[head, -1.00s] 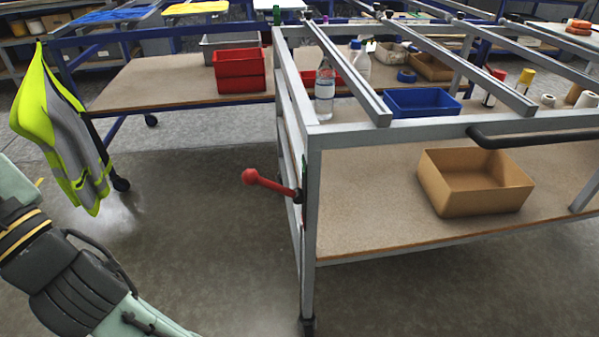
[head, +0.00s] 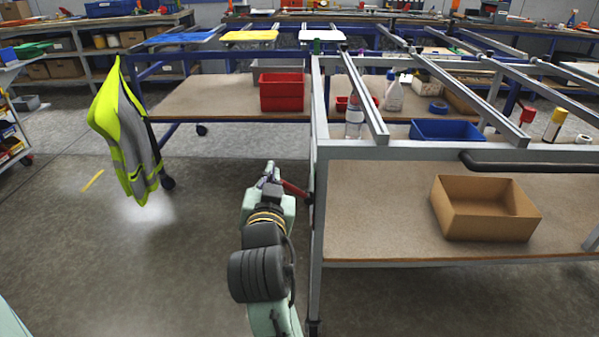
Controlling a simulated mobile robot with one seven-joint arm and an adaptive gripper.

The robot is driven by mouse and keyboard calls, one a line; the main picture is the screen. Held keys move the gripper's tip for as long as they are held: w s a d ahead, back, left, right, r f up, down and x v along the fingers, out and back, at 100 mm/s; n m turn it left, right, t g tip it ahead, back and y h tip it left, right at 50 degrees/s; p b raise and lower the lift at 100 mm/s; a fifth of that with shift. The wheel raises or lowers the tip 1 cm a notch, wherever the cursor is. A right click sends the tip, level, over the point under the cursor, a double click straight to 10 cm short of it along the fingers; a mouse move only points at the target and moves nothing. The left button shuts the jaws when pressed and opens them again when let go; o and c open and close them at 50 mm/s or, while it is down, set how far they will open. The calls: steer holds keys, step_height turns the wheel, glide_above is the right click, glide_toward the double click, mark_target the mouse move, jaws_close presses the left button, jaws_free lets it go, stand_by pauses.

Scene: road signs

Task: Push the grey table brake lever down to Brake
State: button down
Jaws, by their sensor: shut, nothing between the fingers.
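The brake lever (head: 295,189) is a red bar on the left side of the grey table frame (head: 318,170), near its front corner post. It slopes from the post up and to the left. Its round red knob is hidden by my gripper. My gripper (head: 269,171) is at the lever's outer end, left of the post. It is shut, with nothing seen in it. I cannot tell whether it touches the lever or is above or in front of it. No Brake marking is readable.
A hi-vis vest (head: 130,140) hangs on the blue table's corner at left. A cardboard box (head: 485,208) sits on the grey table's lower shelf (head: 380,220). A black handle bar (head: 530,166) runs along its front rail. The floor left of my arm is clear.

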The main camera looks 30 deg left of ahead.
steer(key=shift+w+d+f, duration=0.15)
steer(key=shift+d+f, duration=0.05)
steer(key=shift+d, duration=0.05)
steer(key=p, duration=0.2)
glide_above(287, 186)
steer(key=s+a, duration=0.1)
steer(key=s, duration=0.2)
step_height(287, 186, down, 4)
steer(key=shift+s+a+f, duration=0.1)
steer(key=shift+f, duration=0.2)
steer(key=shift+a+f, duration=0.1)
steer(key=shift+s+a+f+n, duration=0.2)
steer(key=shift+n, duration=0.1)
